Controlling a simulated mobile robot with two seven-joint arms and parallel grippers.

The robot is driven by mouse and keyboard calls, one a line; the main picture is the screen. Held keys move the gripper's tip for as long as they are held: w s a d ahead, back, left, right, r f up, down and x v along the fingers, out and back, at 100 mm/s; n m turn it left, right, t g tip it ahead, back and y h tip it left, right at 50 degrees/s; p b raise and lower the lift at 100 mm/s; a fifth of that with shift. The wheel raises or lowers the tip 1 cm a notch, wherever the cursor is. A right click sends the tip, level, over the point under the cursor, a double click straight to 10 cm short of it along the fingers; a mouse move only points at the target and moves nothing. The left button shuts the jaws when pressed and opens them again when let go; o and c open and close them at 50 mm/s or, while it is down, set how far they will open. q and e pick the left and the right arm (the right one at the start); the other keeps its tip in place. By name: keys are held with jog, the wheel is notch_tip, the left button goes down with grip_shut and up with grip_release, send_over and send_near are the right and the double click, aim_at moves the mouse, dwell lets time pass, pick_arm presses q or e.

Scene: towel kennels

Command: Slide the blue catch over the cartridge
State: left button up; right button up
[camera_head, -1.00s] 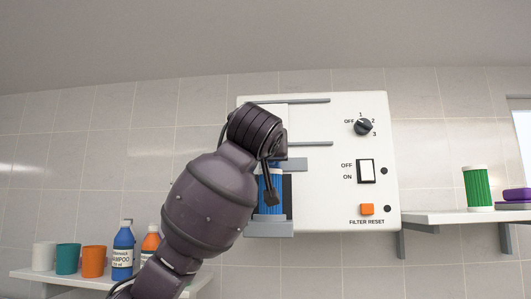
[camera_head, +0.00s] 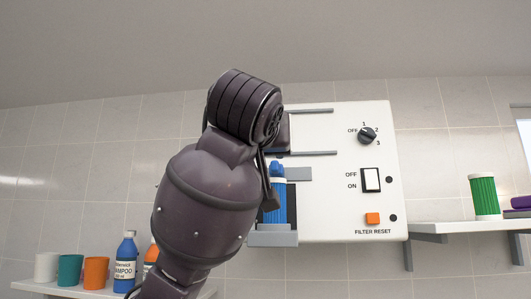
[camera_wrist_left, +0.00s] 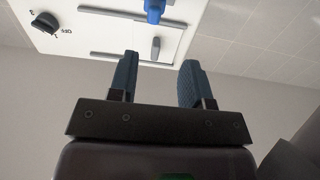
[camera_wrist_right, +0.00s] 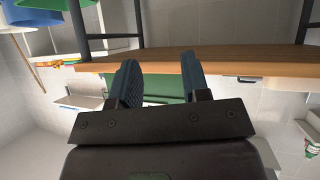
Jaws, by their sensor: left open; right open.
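A blue knob (camera_head: 277,168), which looks like the catch, sits at the top of the slot on the white panel, beside a grey plate (camera_head: 298,174). The ribbed blue cartridge (camera_head: 278,207) stands upright below it on a grey ledge (camera_head: 272,238); my left arm partly covers its left side. In the left wrist view a blue piece (camera_wrist_left: 154,10) shows at the top edge, beyond my left gripper (camera_wrist_left: 158,75), which is open and empty in front of the panel. My right gripper (camera_wrist_right: 160,75) is open and empty, away from the panel.
The white panel (camera_head: 335,210) carries rails, a dial (camera_head: 368,135), a switch (camera_head: 371,180) and an orange button (camera_head: 372,218). A green cartridge (camera_head: 484,197) stands on the right shelf (camera_head: 450,227). Cups and bottles stand at lower left. A wooden edge (camera_wrist_right: 220,64) lies before my right gripper.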

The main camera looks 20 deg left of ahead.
aim_at(275, 161)
jog(key=shift+s+f, duration=0.15)
jog(key=shift+s, duration=0.05)
pick_arm(q)
jog(key=p+x, duration=0.1)
jog(key=x, duration=0.2)
jog(key=p+x, duration=0.2)
jog(key=x, duration=0.2)
jog(key=d+p+x, duration=0.1)
jog(key=p+x, duration=0.1)
jog(key=x, duration=0.2)
jog(key=shift+w, duration=0.1)
jog(key=shift+x, duration=0.95)
pick_arm(e)
jog(key=r, duration=0.4)
jog(key=shift+s+d+r, duration=0.1)
jog(key=shift+s+r, duration=0.2)
jog(key=shift+r, duration=0.1)
pick_arm(q)
jog(key=shift+c, duration=0.4)
pick_arm(e)
jog(key=shift+w, duration=0.1)
pick_arm(q)
jog(key=shift+f, duration=0.1)
grip_shut()
pick_arm(e)
jog(key=shift+w, duration=0.1)
